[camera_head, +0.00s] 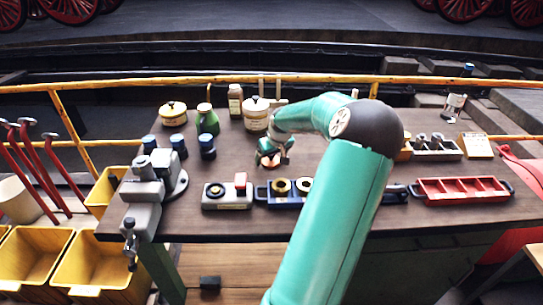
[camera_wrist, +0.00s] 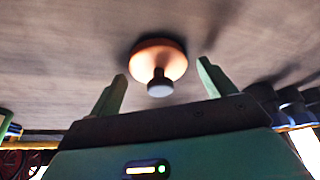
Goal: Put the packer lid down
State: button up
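The packer lid, a copper-coloured disc (camera_wrist: 160,58) with a dark stem and a pale round knob, is in the upper middle of the wrist view. It appears to rest on the wooden bench top, with a dark shadow around it. My gripper (camera_wrist: 161,69) has its two green fingers apart, one on each side of the knob, with visible gaps and no contact. In the head view my gripper (camera_head: 273,153) is low over the middle of the bench, left of my arm. A little copper colour shows beneath it; the rest of the lid is hidden there.
On the bench (camera_head: 335,225), a cream pot (camera_head: 256,115) and green bottle (camera_head: 207,120) stand behind the gripper. A blue tray with brass rings (camera_head: 282,187) and a grey block (camera_head: 227,196) are in front. A vise (camera_head: 146,185) is left; a red tray (camera_head: 462,190) is right.

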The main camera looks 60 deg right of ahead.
jog(key=shift+r, duration=0.15)
jog(key=v, duration=1.2)
jog(key=shift+w, duration=0.1)
dwell(0.3)
jog(key=w+a+r+n, duration=0.1)
jog(key=w+a+r, duration=0.1)
jog(key=w+a, duration=0.5)
jog(key=w+a+r+n+g, duration=0.1)
jog(key=w+a+r, duration=0.1)
jog(key=a, duration=0.9)
jog(key=w+a+r+n, duration=0.1)
jog(key=w+a, duration=0.4)
jog(key=a, duration=0.5)
jog(key=s+a+r+n+t, duration=0.1)
jog(key=a+r, duration=0.1)
jog(key=a, duration=0.6)
jog(key=s+a+r+n+t, duration=0.1)
jog(key=s+a+r, duration=0.1)
jog(key=a, duration=0.7)
jog(key=s+a+f+n+y, duration=0.1)
jog(key=s+a+n+y, duration=0.1)
jog(key=s+a, duration=0.5)
jog(key=a, duration=0.2)
jog(key=shift+s+a+t+y, duration=0.25)
jog(key=shift+a+t+y, duration=0.1)
jog(key=shift+t+y, duration=0.05)
